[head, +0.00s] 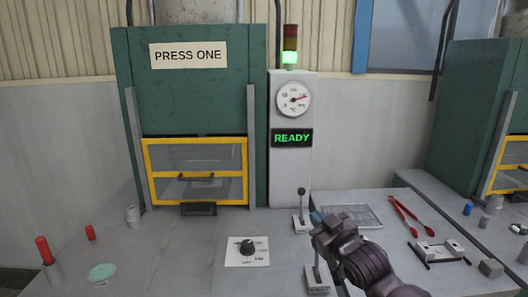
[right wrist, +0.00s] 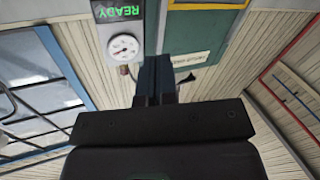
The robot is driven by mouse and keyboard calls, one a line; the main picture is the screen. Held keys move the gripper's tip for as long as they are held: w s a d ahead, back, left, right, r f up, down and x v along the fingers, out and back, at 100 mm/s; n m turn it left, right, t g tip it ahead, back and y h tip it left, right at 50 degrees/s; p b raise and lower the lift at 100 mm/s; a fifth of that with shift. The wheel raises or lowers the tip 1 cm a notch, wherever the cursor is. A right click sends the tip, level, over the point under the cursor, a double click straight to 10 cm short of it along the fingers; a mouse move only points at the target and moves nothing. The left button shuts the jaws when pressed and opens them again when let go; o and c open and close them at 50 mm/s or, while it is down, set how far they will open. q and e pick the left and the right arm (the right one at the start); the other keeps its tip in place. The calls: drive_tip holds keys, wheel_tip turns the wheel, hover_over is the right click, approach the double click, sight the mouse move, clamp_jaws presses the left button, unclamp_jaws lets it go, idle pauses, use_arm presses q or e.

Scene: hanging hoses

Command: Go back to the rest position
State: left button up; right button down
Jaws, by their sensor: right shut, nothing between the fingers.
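My right gripper (head: 318,218) reaches in from the lower right, over the bench near the two levers. Its fingers are shut and empty; they also show shut in the right wrist view (right wrist: 154,80). The rear lever (head: 301,207) stands upright with a black knob, just left of and behind my gripper. The front lever (head: 317,272) stands below my gripper, its upper part partly hidden by the gripper. I cannot tell whether they touch. My left gripper is in neither view.
The green press (head: 190,100) has a yellow-framed guard (head: 195,155), down. A panel reads READY (head: 292,138); its stack light (head: 290,58) glows green. Red tongs (head: 405,217) and a metal fixture (head: 440,252) lie right. Red cylinders (head: 45,250) stand left.

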use_arm(q)
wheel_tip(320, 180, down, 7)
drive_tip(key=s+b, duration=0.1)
drive_tip(key=b, duration=0.3)
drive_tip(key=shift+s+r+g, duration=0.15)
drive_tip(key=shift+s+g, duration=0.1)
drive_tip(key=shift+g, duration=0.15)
use_arm(e)
drive_tip(key=s+d+f+m+g+h, duration=0.1)
drive_tip(key=s+d+f, duration=0.3)
drive_tip(key=s+f, duration=0.7)
drive_tip(key=s+d+f+m+g+h, duration=0.2)
drive_tip(key=s+d+f, duration=0.3)
drive_tip(key=s+f, duration=0.7)
drive_tip(key=s+d+f+m+g+h, duration=0.2)
drive_tip(key=s+d+f+m+h, duration=0.1)
drive_tip(key=s+f, duration=0.8)
drive_tip(key=shift+s+d+f+m+h, duration=0.25)
drive_tip(key=shift+d+f+h, duration=0.35)
drive_tip(key=shift+d, duration=0.5)
drive_tip(key=shift+f, duration=0.1)
